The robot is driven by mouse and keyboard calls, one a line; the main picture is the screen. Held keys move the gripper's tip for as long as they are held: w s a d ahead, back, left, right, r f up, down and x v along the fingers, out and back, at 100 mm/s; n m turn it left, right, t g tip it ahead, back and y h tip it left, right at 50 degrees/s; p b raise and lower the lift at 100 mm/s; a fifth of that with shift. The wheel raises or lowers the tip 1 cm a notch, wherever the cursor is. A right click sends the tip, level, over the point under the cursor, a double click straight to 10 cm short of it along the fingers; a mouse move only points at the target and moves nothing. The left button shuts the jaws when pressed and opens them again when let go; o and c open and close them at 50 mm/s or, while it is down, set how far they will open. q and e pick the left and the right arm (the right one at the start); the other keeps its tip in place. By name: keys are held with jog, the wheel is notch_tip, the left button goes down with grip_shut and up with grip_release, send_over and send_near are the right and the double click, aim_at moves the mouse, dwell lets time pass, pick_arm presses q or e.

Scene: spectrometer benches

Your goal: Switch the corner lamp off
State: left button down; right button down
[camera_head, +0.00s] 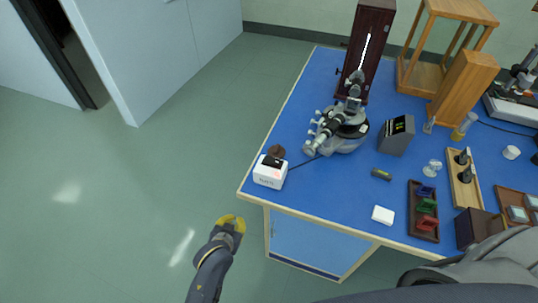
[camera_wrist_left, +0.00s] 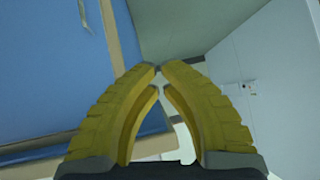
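A small white box (camera_head: 270,172) with dark lettering on its front and a dark and reddish switch on top sits at the near left corner of the blue table. A small brown round knob-like thing (camera_head: 276,152) stands just behind it. A tall dark red-brown housing (camera_head: 367,48) with a bright glowing slit stands at the back; I cannot tell for sure which of these is the corner lamp. My left gripper (camera_head: 230,221) is off the table's front left corner, apart from the white box, empty. In the left wrist view its yellow fingertips (camera_wrist_left: 160,68) meet. My right gripper is out of view.
A grey spectrometer (camera_head: 340,129) stands behind the box, a dark cable near it. A grey display block (camera_head: 397,135), a dark tray (camera_head: 424,211) of coloured pieces and a white block (camera_head: 383,215) lie to the right. Floor left of the table is clear.

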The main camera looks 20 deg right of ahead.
pick_arm(q)
jog(key=shift+m+t+h, duration=0.3)
jog(key=shift+t+h, duration=0.5)
jog(key=d+r, duration=0.1)
jog(key=r, duration=0.3)
jog(key=w+d+r, duration=0.1)
jog(key=r, duration=0.4)
jog(key=d+r, duration=0.2)
jog(key=r, duration=0.2)
jog(key=shift+w+r, duration=0.2)
jog(key=shift+r, duration=0.2)
jog(key=d+r+h, duration=0.1)
jog(key=d+r, duration=0.2)
jog(key=r, duration=0.4)
jog(key=s+d+r+m+t+h, duration=0.1)
jog(key=d+r+h, duration=0.1)
jog(key=r, duration=0.6)
jog(key=shift+s+d, duration=0.25)
jog(key=shift+d, duration=0.25)
send_over(269, 162)
jog(key=f, duration=0.2)
jog(key=shift+d+f, duration=0.3)
jog(key=shift+d, duration=0.05)
jog(key=shift+a+f+t, duration=0.15)
jog(key=shift+f+t, duration=0.15)
jog(key=shift+f, duration=0.5)
jog(key=shift+a+f, duration=0.15)
jog(key=shift+f, duration=1)
jog(key=shift+w, duration=0.1)
